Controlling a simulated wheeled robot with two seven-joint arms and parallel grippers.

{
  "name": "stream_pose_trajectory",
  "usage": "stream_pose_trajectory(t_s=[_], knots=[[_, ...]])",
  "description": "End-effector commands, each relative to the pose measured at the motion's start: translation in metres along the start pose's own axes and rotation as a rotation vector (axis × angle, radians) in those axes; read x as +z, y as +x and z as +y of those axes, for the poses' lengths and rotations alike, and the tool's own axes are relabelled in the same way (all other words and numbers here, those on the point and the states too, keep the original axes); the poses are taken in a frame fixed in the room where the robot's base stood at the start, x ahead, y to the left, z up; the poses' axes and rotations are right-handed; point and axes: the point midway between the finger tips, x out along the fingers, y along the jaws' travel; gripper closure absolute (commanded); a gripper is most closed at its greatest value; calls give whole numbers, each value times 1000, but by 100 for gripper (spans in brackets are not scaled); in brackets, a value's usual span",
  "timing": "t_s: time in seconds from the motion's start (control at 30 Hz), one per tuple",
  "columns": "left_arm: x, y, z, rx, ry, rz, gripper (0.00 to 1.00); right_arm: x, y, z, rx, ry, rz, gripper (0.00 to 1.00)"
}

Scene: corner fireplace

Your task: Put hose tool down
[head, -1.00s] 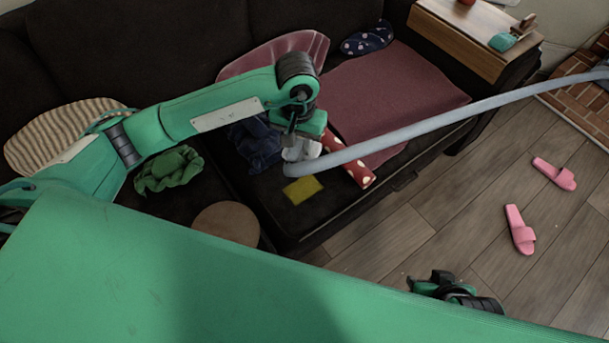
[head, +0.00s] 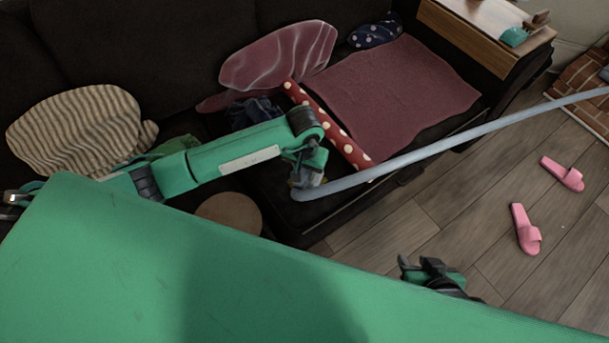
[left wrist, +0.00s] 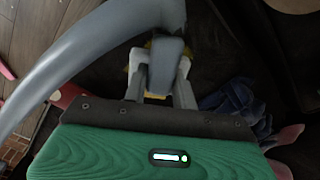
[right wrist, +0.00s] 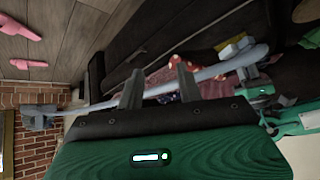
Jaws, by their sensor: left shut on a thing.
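The hose tool is a long grey hose (head: 450,146) that runs from the sofa seat up to the right edge of the head view. My left gripper (head: 308,181) is shut on its end, low over the front of the sofa seat. In the left wrist view the fingers of my left gripper (left wrist: 160,84) close around the grey end piece, and the hose (left wrist: 75,55) curves away left. Yellow shows behind that end; I cannot tell whether it touches. My right gripper (head: 432,270) is over the floor. Its fingers stand apart and empty in the right wrist view (right wrist: 160,88).
The dark sofa (head: 150,45) holds a striped cushion (head: 75,130), a dark red blanket (head: 395,90), a red polka-dot roll (head: 330,128) and a round brown thing (head: 230,212). Pink slippers (head: 525,230) lie on the wooden floor (head: 400,225), otherwise largely clear.

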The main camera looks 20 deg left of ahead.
Motion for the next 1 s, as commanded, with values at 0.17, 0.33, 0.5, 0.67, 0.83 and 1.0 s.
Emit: stream_pose_trajectory(t_s=[0.17, 0.33, 0.5, 0.67, 0.83, 1.0], knots=[[0, 28, 1, 1, -1, -2, 91, -2, 6, -6, -17, -3, 46, 64], [0, 29, 0, 1, -1, 1, 91, -4, 6, -7, -19, -3, 53, 64], [0, 31, 0, 0, 0, 0, 91, -4, 8, -8, -22, -3, 65, 64], [0, 32, 0, 0, 0, 0, 63, -6, 9, -11, -29, -3, 87, 64], [0, 32, 0, 0, 0, -1, 51, -6, 9, -11, -29, -3, 85, 64], [0, 31, 0, 0, 0, -1, 51, -6, 9, -11, -28, -3, 84, 64]])
